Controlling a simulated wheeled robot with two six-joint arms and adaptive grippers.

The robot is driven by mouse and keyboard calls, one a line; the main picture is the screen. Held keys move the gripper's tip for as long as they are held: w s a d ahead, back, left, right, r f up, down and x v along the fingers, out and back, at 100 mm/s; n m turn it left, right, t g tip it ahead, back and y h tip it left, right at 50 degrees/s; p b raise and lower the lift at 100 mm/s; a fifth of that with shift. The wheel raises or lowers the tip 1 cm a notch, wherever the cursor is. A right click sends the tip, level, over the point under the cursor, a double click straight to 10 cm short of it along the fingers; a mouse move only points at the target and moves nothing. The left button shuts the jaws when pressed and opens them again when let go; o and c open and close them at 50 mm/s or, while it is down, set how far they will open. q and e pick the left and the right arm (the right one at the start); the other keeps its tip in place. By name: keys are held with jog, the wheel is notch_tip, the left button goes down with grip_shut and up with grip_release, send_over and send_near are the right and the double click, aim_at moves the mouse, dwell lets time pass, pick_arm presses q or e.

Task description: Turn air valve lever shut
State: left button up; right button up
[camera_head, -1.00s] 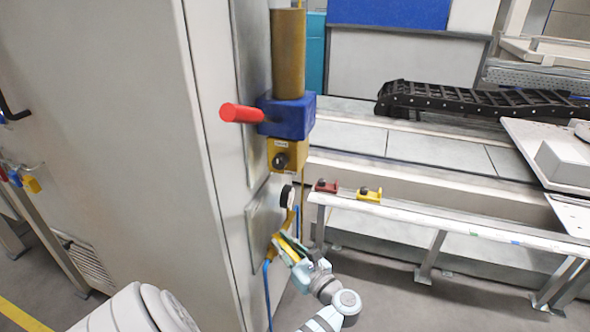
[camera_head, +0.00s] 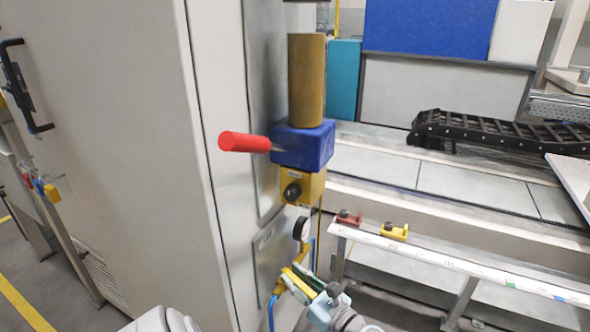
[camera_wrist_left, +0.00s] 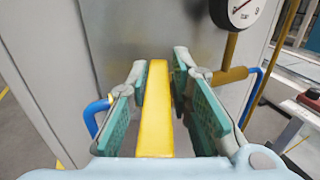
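The yellow air valve lever (camera_wrist_left: 156,110) shows as a long flat bar in the left wrist view, running between the fingers of my left gripper (camera_wrist_left: 160,72). A finger with a green pad stands on each side, with narrow gaps to the bar, so the gripper is open around it. In the head view the lever (camera_head: 294,280) is low on the cabinet's side, partly hidden by my left gripper (camera_head: 301,281). The valve body is mostly hidden. My right gripper is not in view.
A round gauge (camera_wrist_left: 243,10) sits just above the valve, with a blue hose (camera_wrist_left: 93,117) beside it. Higher up are a blue block (camera_head: 303,146) and a red handle (camera_head: 243,142). A rail (camera_head: 440,258) with small red and yellow valves stands to the right.

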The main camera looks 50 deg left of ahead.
aim_at(295, 278)
pick_arm(q)
notch_tip(295, 278, up, 10)
dwell(0.6)
